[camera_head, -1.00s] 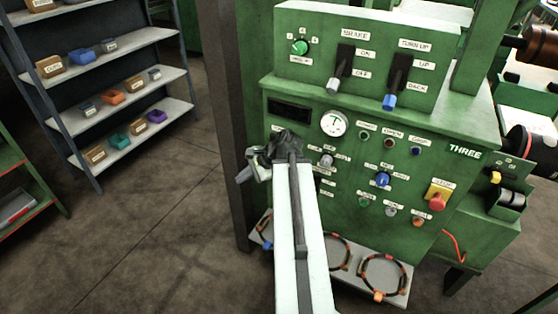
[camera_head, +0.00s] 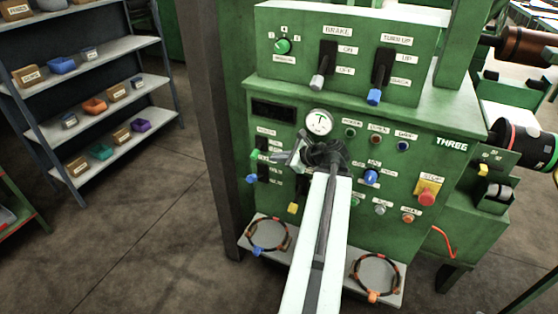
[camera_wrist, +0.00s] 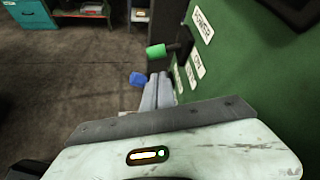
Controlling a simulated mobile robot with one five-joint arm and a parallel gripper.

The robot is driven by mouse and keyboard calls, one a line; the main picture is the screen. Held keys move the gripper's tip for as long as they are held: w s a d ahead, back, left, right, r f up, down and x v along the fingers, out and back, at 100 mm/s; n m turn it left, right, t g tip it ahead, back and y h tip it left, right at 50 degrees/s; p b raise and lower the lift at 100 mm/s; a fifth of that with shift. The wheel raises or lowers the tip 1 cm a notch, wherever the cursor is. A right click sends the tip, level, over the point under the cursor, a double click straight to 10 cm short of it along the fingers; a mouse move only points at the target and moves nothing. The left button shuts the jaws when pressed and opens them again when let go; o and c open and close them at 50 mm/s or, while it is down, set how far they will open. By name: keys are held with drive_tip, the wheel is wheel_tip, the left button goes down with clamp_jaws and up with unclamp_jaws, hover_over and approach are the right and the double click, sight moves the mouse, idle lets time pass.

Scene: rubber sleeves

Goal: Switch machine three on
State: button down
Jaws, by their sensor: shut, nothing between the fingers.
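Machine three (camera_head: 455,165) is the green cabinet with the white word THREE on its front. At the left of its panel sits a switch with a green knob (camera_head: 256,155) under a small label (camera_head: 266,131). A switch with a blue knob (camera_head: 251,179) sits just below. In the wrist view the green knob (camera_wrist: 156,51) stands out from the panel beside white labels, with the blue knob (camera_wrist: 137,79) below. My gripper (camera_head: 277,158) is shut and empty, just right of the green knob. Its grey fingers (camera_wrist: 157,92) point toward the knobs; contact is unclear.
Above are a green dial (camera_head: 283,46), the brake lever (camera_head: 319,80) and a blue-tipped lever (camera_head: 375,96). A red stop button (camera_head: 427,195) is at the right. Shelves (camera_head: 95,60) stand at the left; the floor between is clear.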

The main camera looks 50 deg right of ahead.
sight(257, 150)
drive_tip(key=b+x, duration=0.2)
drive_tip(key=x, duration=0.4)
drive_tip(key=shift+w, duration=0.3)
drive_tip(key=shift+f, duration=0.1)
